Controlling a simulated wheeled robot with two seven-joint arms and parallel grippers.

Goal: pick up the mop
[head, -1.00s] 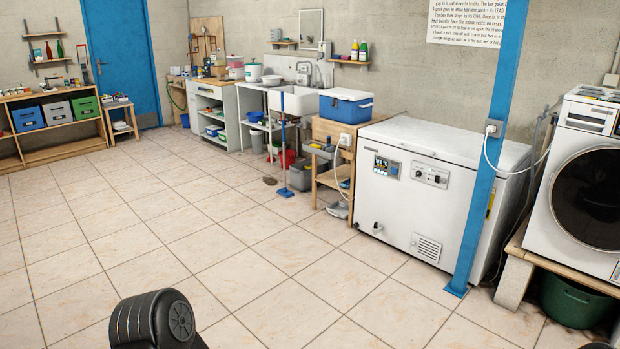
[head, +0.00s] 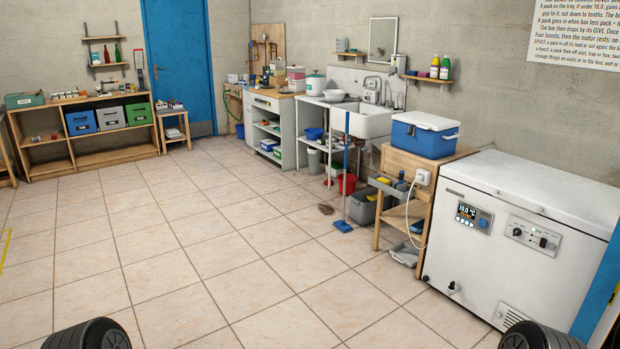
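Whether the handle touches the sink, I cannot tell. Only dark rounded parts of my two arms show at the bottom edge. Neither gripper is in view, and both are well away from the mop.
A blue cooler box (head: 419,137) sits on the wooden table. The white chest freezer (head: 530,230) stands at the right. The tiled floor (head: 200,260) ahead is clear.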

